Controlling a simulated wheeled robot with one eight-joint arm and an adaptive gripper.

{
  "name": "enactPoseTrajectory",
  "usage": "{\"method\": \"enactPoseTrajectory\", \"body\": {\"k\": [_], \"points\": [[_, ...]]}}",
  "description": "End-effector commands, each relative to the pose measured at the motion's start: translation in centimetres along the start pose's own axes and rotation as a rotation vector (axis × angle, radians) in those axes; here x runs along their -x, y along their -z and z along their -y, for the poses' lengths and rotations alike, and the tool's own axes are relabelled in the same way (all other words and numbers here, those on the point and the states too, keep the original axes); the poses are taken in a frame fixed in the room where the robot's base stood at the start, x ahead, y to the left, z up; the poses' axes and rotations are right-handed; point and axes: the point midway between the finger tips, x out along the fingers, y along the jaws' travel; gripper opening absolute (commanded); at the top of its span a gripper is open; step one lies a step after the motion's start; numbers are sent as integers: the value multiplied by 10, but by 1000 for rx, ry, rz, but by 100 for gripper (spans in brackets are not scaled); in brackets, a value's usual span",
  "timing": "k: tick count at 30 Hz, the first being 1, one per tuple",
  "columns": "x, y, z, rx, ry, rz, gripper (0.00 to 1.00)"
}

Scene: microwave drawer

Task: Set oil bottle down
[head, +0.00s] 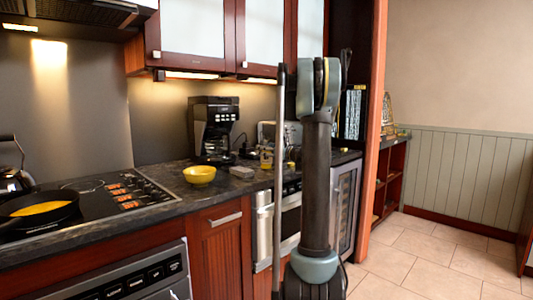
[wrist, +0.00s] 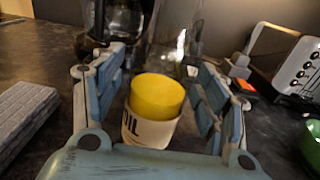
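The oil bottle (wrist: 152,128) shows in the wrist view as a yellow round top above a white band with dark letters. It is upright over the dark counter, between the two fingers of my gripper (wrist: 160,75).
A grey block (wrist: 24,115) lies left of the bottle. A coffee maker (head: 213,130) stands behind, and a toaster (wrist: 284,68) and green bowl (wrist: 312,140) are at right. A yellow bowl (head: 199,174) and stove (head: 95,200) are further left. Upper cabinets (head: 190,35) overhang the counter.

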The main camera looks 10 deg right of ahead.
Motion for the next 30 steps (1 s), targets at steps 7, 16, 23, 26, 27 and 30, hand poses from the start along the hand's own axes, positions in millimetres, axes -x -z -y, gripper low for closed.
{"method": "enactPoseTrajectory", "body": {"k": [7,16,23,26,27,30], "points": [[3,-2,0,0,1,0,67],[50,-1,1,0,4,0,67],[92,-1,0,0,3,0,67],[105,-1,1,0,2,0,67],[109,-1,0,0,2,0,67],[116,-1,0,0,0,0,67]]}}
